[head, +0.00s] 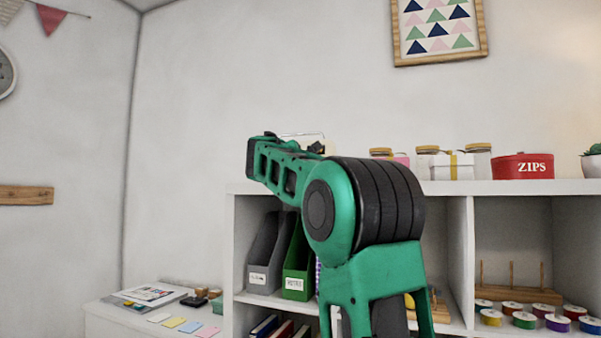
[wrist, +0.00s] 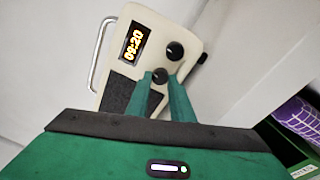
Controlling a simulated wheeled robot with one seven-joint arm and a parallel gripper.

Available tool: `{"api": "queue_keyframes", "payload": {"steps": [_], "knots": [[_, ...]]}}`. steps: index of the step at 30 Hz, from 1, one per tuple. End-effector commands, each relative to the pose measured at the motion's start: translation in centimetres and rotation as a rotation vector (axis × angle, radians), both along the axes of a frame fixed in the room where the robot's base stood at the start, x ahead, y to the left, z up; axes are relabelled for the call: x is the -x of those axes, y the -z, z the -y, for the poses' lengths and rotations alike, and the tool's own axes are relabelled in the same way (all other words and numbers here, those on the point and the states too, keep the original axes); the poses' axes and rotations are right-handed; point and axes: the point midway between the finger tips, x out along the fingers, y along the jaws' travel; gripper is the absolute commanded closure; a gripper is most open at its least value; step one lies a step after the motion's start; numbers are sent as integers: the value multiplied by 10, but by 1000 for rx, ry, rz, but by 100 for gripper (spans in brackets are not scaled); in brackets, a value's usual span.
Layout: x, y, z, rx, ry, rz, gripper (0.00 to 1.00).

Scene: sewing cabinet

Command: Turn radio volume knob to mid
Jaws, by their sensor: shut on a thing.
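A cream radio (wrist: 152,42) shows in the wrist view, with a dark speaker grille, a lit display (wrist: 133,43) reading 09:20 and a metal handle at its left. It has two dark round knobs, an upper knob (wrist: 174,50) and a lower knob (wrist: 160,76). My gripper (wrist: 163,77) is shut on the lower knob, one green finger on each side of it. I can make out no labels or pointer mark on the knobs. In the head view my green arm hides most of the radio's spot on the shelf top, and my fingers are hidden.
The white shelf unit (head: 458,188) carries jars, a white box (head: 440,166) and a red ZIPS tin (head: 523,167) to the right of my arm. A grey file holder (head: 266,255) and a green file holder (head: 297,262) stand below.

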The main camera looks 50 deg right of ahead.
Motion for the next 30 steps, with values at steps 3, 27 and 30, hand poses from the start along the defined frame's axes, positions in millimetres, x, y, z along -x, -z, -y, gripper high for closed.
{"api": "queue_keyframes", "payload": {"steps": [3,27,30], "knots": [[0,1,0,-43,1,98,100],[-1,5,1,-334,7,798,100],[-2,6,1,-370,7,885,100]]}}
